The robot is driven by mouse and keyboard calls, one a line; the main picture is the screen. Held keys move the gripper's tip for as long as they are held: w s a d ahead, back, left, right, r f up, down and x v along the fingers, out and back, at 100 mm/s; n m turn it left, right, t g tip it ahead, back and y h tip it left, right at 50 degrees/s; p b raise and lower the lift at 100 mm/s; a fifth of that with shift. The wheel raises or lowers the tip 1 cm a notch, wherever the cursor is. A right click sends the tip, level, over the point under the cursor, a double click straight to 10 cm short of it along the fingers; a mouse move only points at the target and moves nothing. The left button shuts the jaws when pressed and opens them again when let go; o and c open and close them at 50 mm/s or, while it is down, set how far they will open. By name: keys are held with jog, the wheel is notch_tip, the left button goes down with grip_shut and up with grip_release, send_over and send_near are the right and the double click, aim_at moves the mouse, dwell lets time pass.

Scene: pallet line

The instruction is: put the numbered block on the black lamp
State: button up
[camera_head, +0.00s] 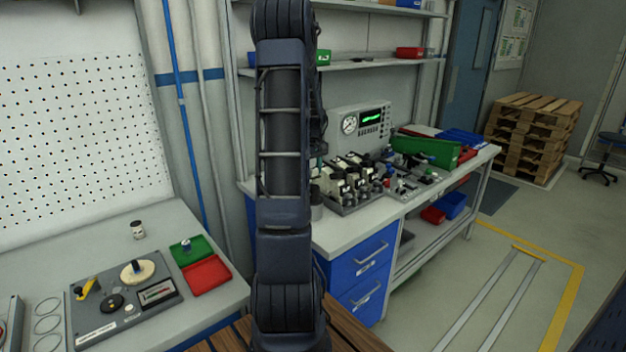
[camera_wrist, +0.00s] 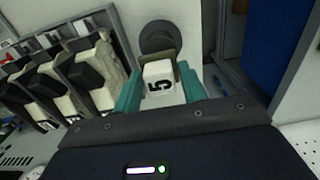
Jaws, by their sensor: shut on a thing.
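In the wrist view, my gripper (camera_wrist: 160,92) has its teal fingers shut on a white block (camera_wrist: 160,82) marked with a black 5. A dark round thing (camera_wrist: 158,36), which may be the black lamp, stands just beyond the block on the light bench top. The block covers part of its near side, and I cannot tell whether the two touch. A brownish piece shows behind the block, between the fingers. In the head view my own arm hides the gripper and the block.
Several black-and-cream units (camera_wrist: 95,70) stand in a row left of the gripper. In the head view the bench (camera_head: 358,232) also carries an instrument with a green screen (camera_head: 372,118) and a green bin (camera_head: 425,150). Blue drawers (camera_head: 360,270) are below its front edge.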

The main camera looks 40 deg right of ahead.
jog(key=shift+f, duration=2)
jog(key=o, duration=1)
jog(key=shift+f, duration=0.15)
